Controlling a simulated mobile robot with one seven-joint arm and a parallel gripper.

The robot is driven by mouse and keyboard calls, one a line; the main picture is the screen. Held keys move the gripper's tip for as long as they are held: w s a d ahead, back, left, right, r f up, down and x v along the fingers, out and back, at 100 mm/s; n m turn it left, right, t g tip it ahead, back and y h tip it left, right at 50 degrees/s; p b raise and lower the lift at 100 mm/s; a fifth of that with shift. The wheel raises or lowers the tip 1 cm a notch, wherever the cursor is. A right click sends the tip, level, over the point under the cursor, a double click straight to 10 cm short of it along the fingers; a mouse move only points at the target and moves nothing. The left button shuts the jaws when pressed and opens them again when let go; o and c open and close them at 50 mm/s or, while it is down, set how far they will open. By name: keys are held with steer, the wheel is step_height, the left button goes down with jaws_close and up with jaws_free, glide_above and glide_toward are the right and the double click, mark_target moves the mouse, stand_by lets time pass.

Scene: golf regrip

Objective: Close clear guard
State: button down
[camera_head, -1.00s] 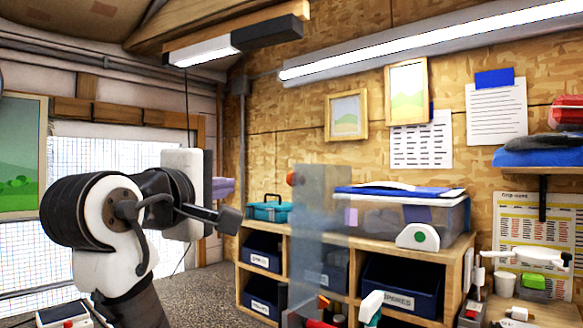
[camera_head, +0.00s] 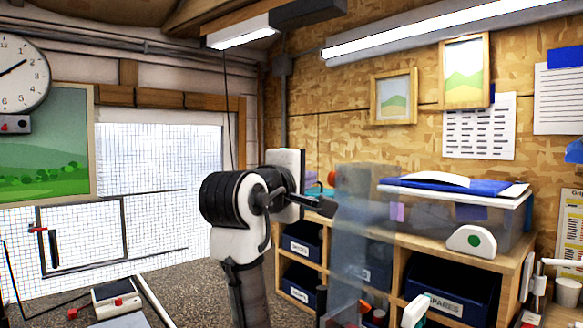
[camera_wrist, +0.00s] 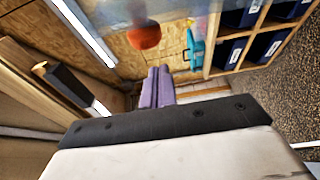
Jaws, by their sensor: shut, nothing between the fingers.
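The clear guard (camera_head: 362,240) is an upright, bluish see-through panel in front of the wooden shelf unit. An orange-red round knob (camera_head: 331,178) shows at its upper left edge. The knob also shows near the top of the wrist view (camera_wrist: 145,37), with hazy clear panel beside it. My gripper (camera_head: 322,206) is shut and empty, its dark tip just left of the guard's left edge and below the knob in the picture. I cannot tell whether it touches the panel. The guard's lower end is cut off by the frame.
The shelf unit (camera_head: 388,220) holds dark blue bins and, on top, a clear lidded box (camera_head: 455,213). A white spray-bottle head (camera_head: 415,310) stands low in front. A device with a red button (camera_head: 117,297) lies at lower left. Carpeted floor (camera_head: 185,275) is open behind my arm.

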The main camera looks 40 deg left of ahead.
steer(key=d, duration=0.3)
steer(key=shift+s+p, duration=0.15)
steer(key=shift+p, duration=0.25)
steer(key=shift+d, duration=0.1)
